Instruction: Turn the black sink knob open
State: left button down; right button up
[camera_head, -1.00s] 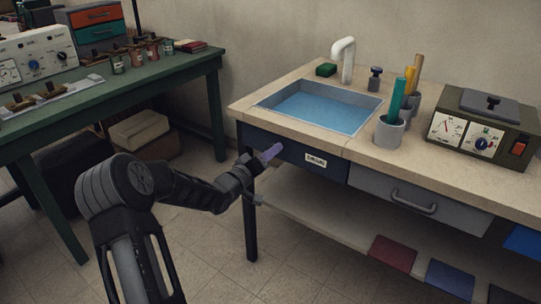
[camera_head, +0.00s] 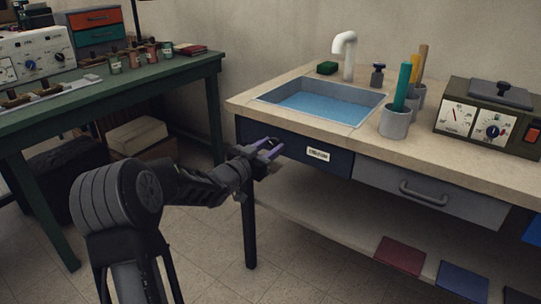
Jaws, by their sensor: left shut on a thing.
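The sink (camera_head: 326,107) is a grey basin of blue water set in the beige counter. My left gripper (camera_head: 270,147) has purple fingers and is at the dark blue front panel (camera_head: 331,159) under the sink, near its left end. It is shut on a small black knob, mostly hidden between the fingers and hard to make out against the dark panel. Another black knob-like piece (camera_head: 377,76) stands upright on the counter, right of the white faucet (camera_head: 347,55), away from the gripper. My right gripper is not in view.
A grey drawer (camera_head: 428,192) with a handle is right of the labelled panel. Cups with coloured rods (camera_head: 395,122) and an instrument box (camera_head: 480,122) stand on the counter. A green bench (camera_head: 190,72) is at left. The floor between is clear.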

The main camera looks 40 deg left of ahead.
pick_arm(q)
jog(key=m+b, duration=0.3)
jog(key=m, duration=0.1)
jog(key=shift+f, duration=0.2)
jog(key=shift+m+b, duration=0.7)
jog(key=shift+m, duration=0.2)
jog(key=shift+r, duration=0.1)
jog(key=c, duration=0.9)
grip_release()
jog(key=shift+c, duration=0.2)
jog(key=s+p, duration=0.1)
jog(key=s, duration=0.6)
jog(key=shift+s, duration=0.4)
